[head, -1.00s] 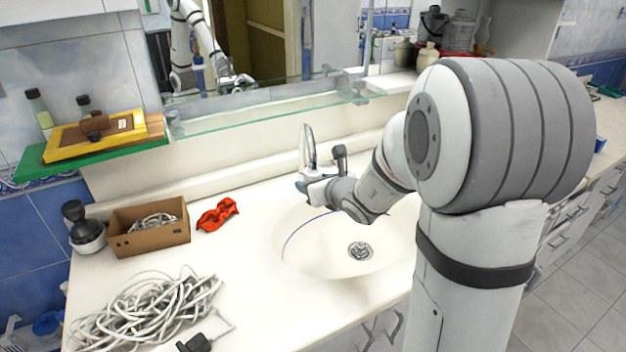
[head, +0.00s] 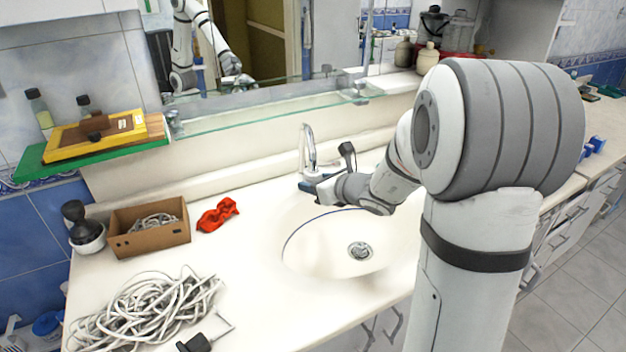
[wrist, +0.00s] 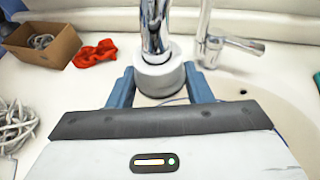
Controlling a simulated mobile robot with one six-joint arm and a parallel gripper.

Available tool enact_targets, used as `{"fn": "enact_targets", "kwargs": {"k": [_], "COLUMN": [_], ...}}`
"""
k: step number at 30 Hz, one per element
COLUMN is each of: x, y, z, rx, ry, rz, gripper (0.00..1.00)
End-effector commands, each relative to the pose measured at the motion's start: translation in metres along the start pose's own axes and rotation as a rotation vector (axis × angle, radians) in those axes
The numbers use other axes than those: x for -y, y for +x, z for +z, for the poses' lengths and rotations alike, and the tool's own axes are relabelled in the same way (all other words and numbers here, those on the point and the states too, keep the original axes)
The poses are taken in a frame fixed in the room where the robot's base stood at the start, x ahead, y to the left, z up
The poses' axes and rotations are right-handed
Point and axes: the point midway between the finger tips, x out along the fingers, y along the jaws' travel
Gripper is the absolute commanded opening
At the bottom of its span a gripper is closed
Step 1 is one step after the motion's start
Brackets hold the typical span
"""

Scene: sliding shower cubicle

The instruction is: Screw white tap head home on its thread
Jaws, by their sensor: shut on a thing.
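The white tap head (wrist: 160,76) sits at the foot of a chrome pipe (wrist: 155,28) in the wrist view. My gripper (wrist: 160,84) has one blue finger on each side of it and is shut on it. In the head view my gripper (head: 312,187) is at the chrome tap (head: 308,148) behind the basin. The tap head cannot be made out there. The thread is hidden, so I cannot tell how far the head is screwed on.
A second chrome fitting with a lever (wrist: 225,45) stands close to the right. The basin (head: 325,248) lies below. A red cloth (head: 218,214), a cardboard box (head: 150,230) and coiled white cable (head: 150,305) lie to the left. A glass shelf (head: 270,107) runs above.

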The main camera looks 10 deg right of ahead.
Motion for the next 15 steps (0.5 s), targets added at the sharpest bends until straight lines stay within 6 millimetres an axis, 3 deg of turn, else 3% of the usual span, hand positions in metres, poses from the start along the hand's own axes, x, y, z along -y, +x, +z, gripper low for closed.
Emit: {"fn": "enact_targets", "kwargs": {"k": [7,14,15], "x": [0.0019,0.0011,0.0011], "y": [0.0004,0.0004,0.0004], "z": [0.0001,0.0001,0.0001], "rx": [0.001,0.000,0.000], "ry": [-0.048,-0.052,-0.052], "rz": [0.116,0.127,0.127], "gripper": [0.22,0.22,0.49]}}
